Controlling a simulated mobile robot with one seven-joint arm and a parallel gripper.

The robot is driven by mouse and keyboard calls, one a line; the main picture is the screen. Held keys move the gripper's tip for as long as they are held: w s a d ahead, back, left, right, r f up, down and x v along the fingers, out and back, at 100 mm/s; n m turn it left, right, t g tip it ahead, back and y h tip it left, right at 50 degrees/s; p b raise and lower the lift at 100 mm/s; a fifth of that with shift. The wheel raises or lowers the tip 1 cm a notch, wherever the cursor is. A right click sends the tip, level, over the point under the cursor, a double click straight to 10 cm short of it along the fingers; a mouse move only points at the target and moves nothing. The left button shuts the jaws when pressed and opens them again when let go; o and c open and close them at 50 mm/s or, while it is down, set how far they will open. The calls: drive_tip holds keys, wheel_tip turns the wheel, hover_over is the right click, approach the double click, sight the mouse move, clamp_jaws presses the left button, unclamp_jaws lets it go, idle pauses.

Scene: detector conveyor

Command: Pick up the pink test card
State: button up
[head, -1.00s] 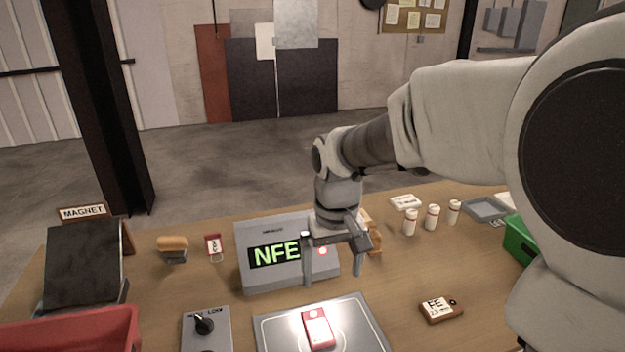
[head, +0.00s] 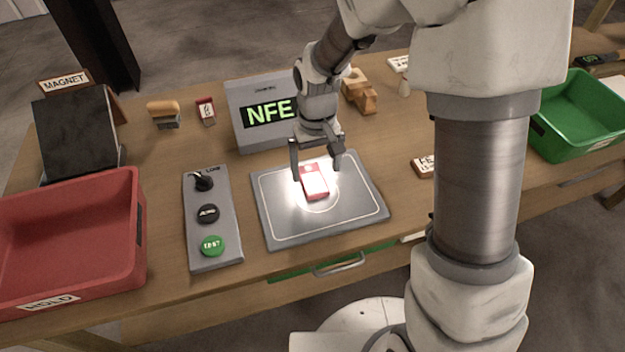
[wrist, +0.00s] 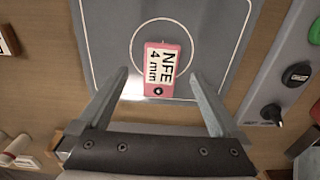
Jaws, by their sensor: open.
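My gripper (head: 318,174) is open and points down at the plate, close to the card. In the wrist view the two fingers (wrist: 156,84) stand apart, one to each side of the card's near end, with gaps between. The fingers do not touch the card.
The display box reading "NFE" (head: 240,120) stands just behind the plate. A control panel (head: 198,242) with a knob and two buttons is left of it. A red bin (head: 125,230) is at left, a green bin (head: 597,112) at right.

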sight(315, 185)
wheel_tip(315, 185, down, 5)
drive_tip(key=shift+a+f, duration=0.1)
drive_tip(key=shift+f, duration=0.05)
clamp_jaws()
idle(0.6)
